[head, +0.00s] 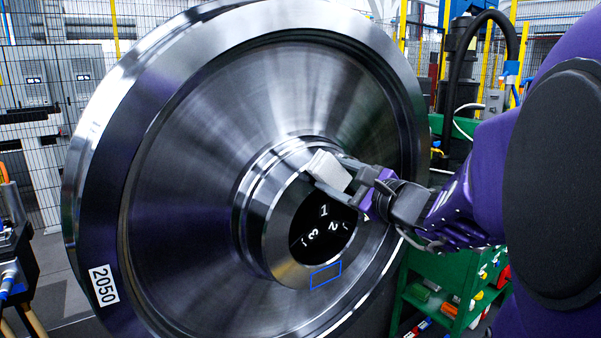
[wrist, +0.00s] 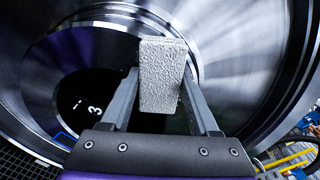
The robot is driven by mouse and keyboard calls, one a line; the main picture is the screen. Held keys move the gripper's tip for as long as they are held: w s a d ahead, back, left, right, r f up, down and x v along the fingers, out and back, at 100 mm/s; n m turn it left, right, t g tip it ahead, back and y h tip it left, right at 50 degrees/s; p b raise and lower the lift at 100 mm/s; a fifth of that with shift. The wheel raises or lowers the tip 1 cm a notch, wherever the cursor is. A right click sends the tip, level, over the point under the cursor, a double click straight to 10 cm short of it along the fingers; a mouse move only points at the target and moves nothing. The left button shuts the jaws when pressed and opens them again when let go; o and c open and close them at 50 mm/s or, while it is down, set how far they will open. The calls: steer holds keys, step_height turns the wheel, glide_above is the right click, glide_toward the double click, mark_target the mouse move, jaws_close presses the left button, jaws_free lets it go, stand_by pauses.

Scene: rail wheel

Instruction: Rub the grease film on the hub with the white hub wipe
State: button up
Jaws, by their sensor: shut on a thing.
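The big steel wheel (head: 190,190) stands upright with its hub (head: 255,205) facing me; the hub ring also shows in the wrist view (wrist: 110,22). My gripper (head: 346,172) is shut on the white hub wipe (head: 330,170), a pale block with a rough face in the wrist view (wrist: 161,75). The wipe is at the upper right of the hub, by the rim of the dark bore (head: 318,225). I cannot tell whether it touches the hub. A blue-outlined rectangle (head: 325,274) marks the lower hub face. I cannot make out a grease film.
White digits show inside the bore. A label reading 2050 (head: 103,285) is on the wheel's lower left rim. A green shelf unit (head: 445,285) with coloured items stands at the right, behind my arm. Mesh fencing (head: 40,150) stands behind the wheel at left.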

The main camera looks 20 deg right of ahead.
steer(key=shift+w+d, duration=0.35)
steer(key=shift+d, duration=0.55)
steer(key=shift+w+d, duration=0.35)
steer(key=shift+d, duration=0.55)
steer(key=shift+w+d, duration=0.35)
steer(key=shift+d, duration=0.55)
steer(key=shift+v, duration=3)
steer(key=shift+v, duration=1.55)
steer(key=shift+r, duration=0.15)
